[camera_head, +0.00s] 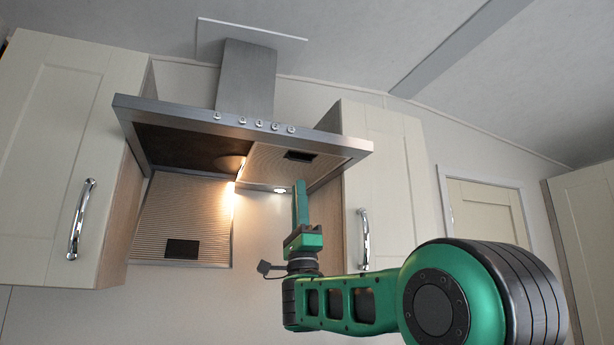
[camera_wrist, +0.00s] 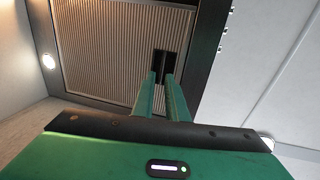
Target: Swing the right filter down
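The right filter (camera_head: 280,166) is a ribbed panel lying up in the underside of the steel range hood (camera_head: 250,129). It has a dark recessed handle (camera_head: 299,156). My gripper (camera_head: 299,183) points up below the filter's front part, its tips below the handle in the head view. In the wrist view the filter (camera_wrist: 115,48) fills the upper middle, and the handle (camera_wrist: 164,58) shows just beyond the tips of my gripper (camera_wrist: 161,76). A gap shows between the two fingers, and nothing is clearly held. Whether the tips touch the handle cannot be told.
The left filter (camera_head: 184,215) hangs down below the hood, leaving a dark opening (camera_head: 190,145). A left cabinet (camera_head: 60,150) and a right cabinet (camera_head: 378,180) flank the hood, with protruding chrome handles. A lit lamp (camera_wrist: 48,62) shows beside the filter.

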